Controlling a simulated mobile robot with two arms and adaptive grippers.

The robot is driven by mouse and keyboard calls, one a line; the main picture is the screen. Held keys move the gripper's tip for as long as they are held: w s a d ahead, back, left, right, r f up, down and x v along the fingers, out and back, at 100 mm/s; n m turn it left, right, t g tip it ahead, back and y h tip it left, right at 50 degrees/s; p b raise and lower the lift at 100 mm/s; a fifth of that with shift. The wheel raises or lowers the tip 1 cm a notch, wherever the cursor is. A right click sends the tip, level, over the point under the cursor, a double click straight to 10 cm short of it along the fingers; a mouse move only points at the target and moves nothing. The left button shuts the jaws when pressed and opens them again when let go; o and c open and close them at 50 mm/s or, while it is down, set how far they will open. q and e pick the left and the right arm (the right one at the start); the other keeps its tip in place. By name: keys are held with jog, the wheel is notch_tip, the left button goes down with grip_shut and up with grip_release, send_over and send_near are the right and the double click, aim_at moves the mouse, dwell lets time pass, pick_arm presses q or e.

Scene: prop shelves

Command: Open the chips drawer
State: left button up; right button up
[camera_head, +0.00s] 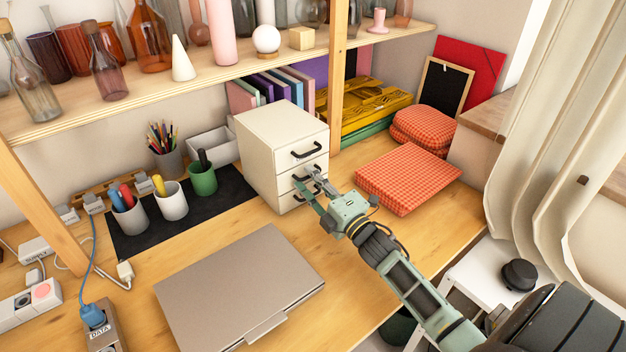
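A white drawer cabinet (268,155) stands on the wooden desk, with three drawers stacked on its front. The top drawer has a black bar handle (306,151). The black handles of the middle and bottom drawers are partly covered by my gripper. All drawers look closed, and I can read no chips label on them. My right gripper (307,180) is at the front of the middle drawer, by its handle. Its fingers are apart. I cannot tell whether they touch the handle. My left gripper is not in view.
A closed laptop (240,287) lies in front of the cabinet. A red checkered cushion (408,176) lies to its right. Pen cups stand on a black mat (138,238) to the left. A wooden post (337,85) and a shelf with glassware (225,75) are above and behind.

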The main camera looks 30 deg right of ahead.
grip_shut()
dwell(0.3)
